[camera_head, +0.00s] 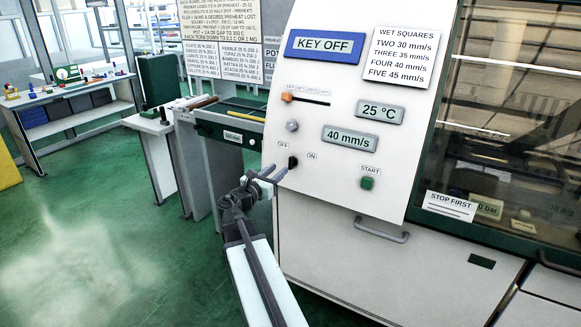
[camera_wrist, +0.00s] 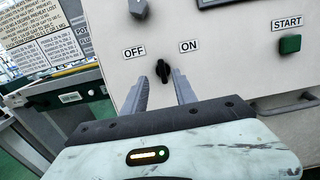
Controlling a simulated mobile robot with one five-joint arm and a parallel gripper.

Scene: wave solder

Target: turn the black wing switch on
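The black wing switch (camera_head: 293,162) is on the white sloping panel, between the OFF and ON labels. In the wrist view the switch (camera_wrist: 163,70) stands roughly upright, pointing between the two labels. My gripper (camera_head: 274,174) is at the panel, just left of and below the switch in the head view. In the wrist view my gripper (camera_wrist: 159,76) is open. Its grey fingers are on either side of the switch with a gap to it, and nothing is held. Whether the fingertips touch the panel I cannot tell. A blue display (camera_head: 325,46) reads KEY OFF.
A green START button (camera_head: 367,183) is to the right of the switch, and a round grey knob (camera_head: 292,126) is above it. An orange slider (camera_head: 287,97) is higher up. A handle (camera_head: 382,232) juts out below the panel. Open green floor is at left.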

